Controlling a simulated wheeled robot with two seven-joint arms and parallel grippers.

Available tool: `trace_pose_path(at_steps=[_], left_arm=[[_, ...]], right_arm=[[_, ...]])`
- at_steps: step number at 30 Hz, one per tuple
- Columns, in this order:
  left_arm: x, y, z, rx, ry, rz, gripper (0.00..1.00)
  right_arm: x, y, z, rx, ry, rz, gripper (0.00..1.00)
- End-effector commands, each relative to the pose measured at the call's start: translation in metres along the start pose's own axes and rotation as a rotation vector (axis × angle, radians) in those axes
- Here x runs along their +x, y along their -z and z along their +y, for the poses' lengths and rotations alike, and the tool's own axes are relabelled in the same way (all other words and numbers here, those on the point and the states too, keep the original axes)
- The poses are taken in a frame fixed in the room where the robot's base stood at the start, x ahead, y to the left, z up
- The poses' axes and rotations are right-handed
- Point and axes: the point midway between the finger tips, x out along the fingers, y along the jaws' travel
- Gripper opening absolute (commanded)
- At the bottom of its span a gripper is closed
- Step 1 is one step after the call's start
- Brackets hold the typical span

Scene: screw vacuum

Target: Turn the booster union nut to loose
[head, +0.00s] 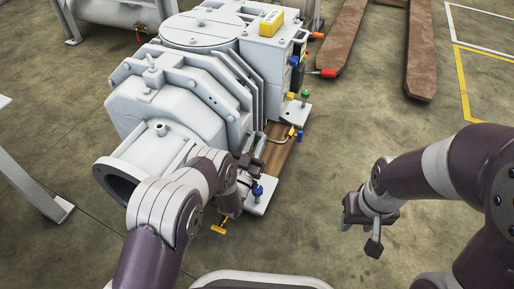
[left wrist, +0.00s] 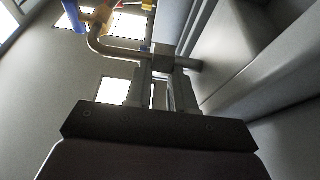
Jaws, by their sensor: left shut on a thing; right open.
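The booster union nut (left wrist: 166,63) is a small grey-brown block on a thin pipe in the left wrist view. My left gripper (left wrist: 163,88) is shut on it, with one finger on each side. In the head view my left gripper (head: 250,165) is low at the machine's right side, where arm and fingers hide the nut. My right gripper (head: 370,222) is open and empty above bare floor, well to the right.
The large pale vacuum machine (head: 185,90) fills the upper left. Coloured valve handles, including a yellow one (head: 219,227) and a blue one (head: 257,190), lie close to my left gripper. Brown forks (head: 340,40) lie at the back.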

Motion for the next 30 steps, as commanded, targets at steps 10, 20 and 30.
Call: trace_pose_path(at_steps=[10, 20, 30], left_arm=[[0.000, 0.000, 0.000, 0.000, 0.001, 0.004, 0.40], [-0.001, 0.001, 0.000, 0.000, 0.000, 0.004, 0.49], [-0.053, 0.015, -0.001, 0.000, 0.002, -0.001, 0.49]], right_arm=[[0.000, 0.000, 0.000, 0.000, 0.000, 0.001, 0.43], [-0.002, 0.000, 0.000, 0.000, 0.000, 0.001, 0.43], [-0.046, 0.006, 0.000, 0.000, 0.000, 0.001, 0.43]])
